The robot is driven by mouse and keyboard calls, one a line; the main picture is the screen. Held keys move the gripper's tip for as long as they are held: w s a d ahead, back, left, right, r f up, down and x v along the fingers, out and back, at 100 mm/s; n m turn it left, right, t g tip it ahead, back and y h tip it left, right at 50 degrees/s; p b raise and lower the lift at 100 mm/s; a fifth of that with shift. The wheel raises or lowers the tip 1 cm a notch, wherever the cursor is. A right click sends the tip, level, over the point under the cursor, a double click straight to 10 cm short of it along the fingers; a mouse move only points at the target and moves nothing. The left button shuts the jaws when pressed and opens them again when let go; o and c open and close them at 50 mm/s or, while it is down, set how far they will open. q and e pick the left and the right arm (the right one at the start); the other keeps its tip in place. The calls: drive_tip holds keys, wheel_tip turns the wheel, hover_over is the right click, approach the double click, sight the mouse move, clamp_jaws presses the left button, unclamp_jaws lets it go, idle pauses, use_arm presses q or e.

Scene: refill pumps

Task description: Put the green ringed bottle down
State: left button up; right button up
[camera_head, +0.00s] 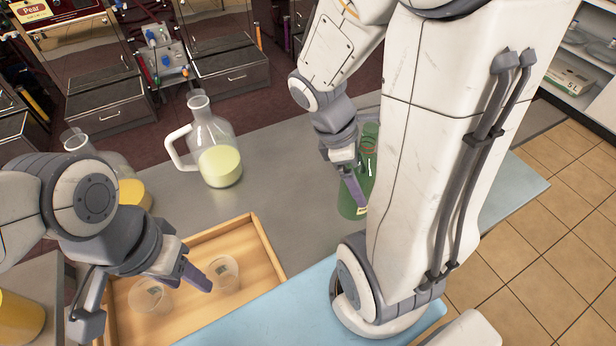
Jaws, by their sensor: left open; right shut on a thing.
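The green ringed bottle (349,206) is in the head view, right of centre, close to my white body column. It looks upright, with its base low over the grey counter. I cannot tell whether the base touches the counter. My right gripper (355,187) is shut on the bottle's side and covers part of its body. One purple finger shows along the bottle; the other is hidden. My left gripper (192,277) is open and empty above the wooden tray at lower left, close to the clear cups.
The wooden tray (262,243) holds two clear cups (224,272). A glass jug (219,165) with pale yellow liquid stands behind it; another with darker yellow liquid (134,194) is partly behind my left arm. Bare grey counter (284,190) lies between the jug and the bottle.

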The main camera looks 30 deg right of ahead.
drive_tip(key=w+p, duration=0.1)
drive_tip(key=p, duration=0.3)
drive_tip(key=w+p, duration=0.1)
drive_tip(key=p, duration=0.3)
drive_tip(key=shift+w+a+f+p, duration=0.15)
drive_tip(key=shift+w+a+p, duration=0.1)
drive_tip(key=shift+p, duration=0.1)
drive_tip(key=w+a+f+p, duration=0.2)
drive_tip(key=w+f, duration=0.7)
drive_tip(key=f, duration=0.1)
drive_tip(key=shift+a+f, duration=0.25)
drive_tip(key=shift+f, duration=0.05)
drive_tip(key=shift+f, duration=0.1)
drive_tip(key=shift+f, duration=0.15)
drive_tip(key=o, duration=1.5)
